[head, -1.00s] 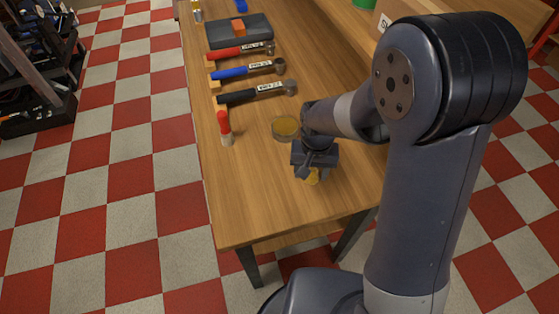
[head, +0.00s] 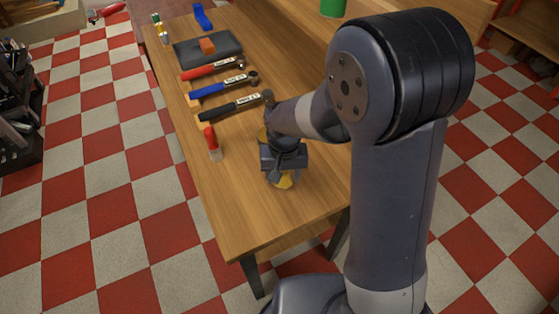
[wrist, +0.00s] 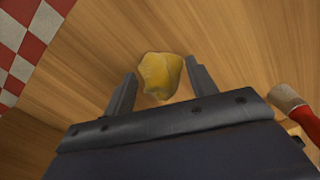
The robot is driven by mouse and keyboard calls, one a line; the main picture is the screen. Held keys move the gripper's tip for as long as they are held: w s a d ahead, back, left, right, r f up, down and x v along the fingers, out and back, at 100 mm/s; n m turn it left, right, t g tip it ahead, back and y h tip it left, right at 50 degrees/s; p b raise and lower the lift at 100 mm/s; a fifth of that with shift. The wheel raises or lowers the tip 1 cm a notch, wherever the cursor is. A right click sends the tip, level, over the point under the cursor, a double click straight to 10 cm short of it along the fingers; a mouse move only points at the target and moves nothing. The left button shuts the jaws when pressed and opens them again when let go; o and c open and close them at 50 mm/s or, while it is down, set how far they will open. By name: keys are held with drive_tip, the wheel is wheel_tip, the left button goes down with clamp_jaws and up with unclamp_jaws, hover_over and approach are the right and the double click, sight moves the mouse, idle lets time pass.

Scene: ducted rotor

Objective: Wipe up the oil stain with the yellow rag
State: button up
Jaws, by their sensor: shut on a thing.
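The yellow rag (head: 285,182) is a small crumpled cloth under my gripper (head: 281,177), over the near part of the wooden table. In the wrist view the rag (wrist: 160,75) sits between the two fingertips of my gripper (wrist: 156,80), which is shut on it. I cannot tell whether the rag touches the wood. An amber round patch (head: 262,134) shows behind my wrist, mostly hidden by my arm. I cannot tell whether it is the oil stain or a dish. No stain shows in the wrist view.
A red-handled brush (head: 212,142) lies left of my gripper on the table (head: 230,215). Behind it are a black-handled tool (head: 232,107), a blue one (head: 222,88), a red one (head: 212,70) and a dark case (head: 207,50). The table's near end is clear.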

drive_tip(key=shift+r+p, duration=1.55)
drive_tip(key=shift+r, duration=0.9)
